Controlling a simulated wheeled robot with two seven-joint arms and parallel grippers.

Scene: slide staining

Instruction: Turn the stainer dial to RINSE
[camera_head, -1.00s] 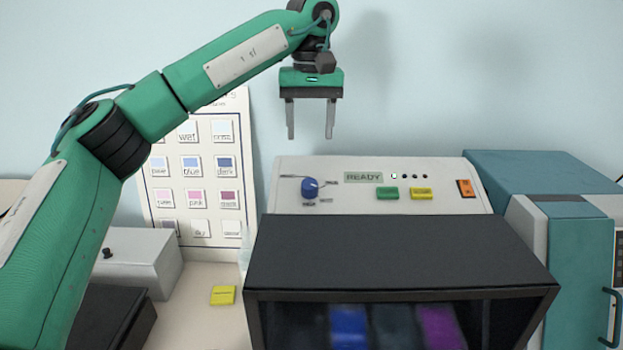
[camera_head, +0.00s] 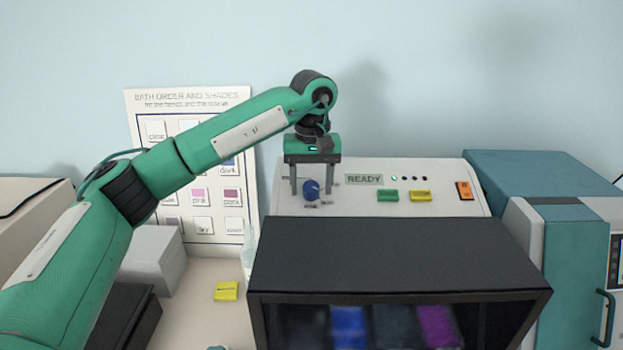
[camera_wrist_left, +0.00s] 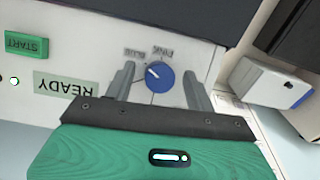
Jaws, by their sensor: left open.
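The stainer dial (camera_head: 311,190) is a round blue knob on the sloped white panel of the stainer (camera_head: 450,172). In the left wrist view the dial (camera_wrist_left: 160,79) has a white mark pointing up and left, roughly toward the BLUE label (camera_wrist_left: 134,54); the PINK label (camera_wrist_left: 163,52) is beside it. Other small labels around the dial are too small to read or hidden. My left gripper (camera_head: 311,192) points down with its fingers open, one on each side of the dial. Gaps show between fingers and dial in the wrist view. My right gripper is not in view.
A READY display (camera_head: 364,179), green START button (camera_head: 387,196), yellow button (camera_head: 421,196) and orange switch (camera_head: 464,190) share the panel. The stainer's dark hood (camera_head: 400,252) juts out in front. A chart (camera_head: 240,100) stands behind left; a teal machine (camera_head: 575,260) stands right.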

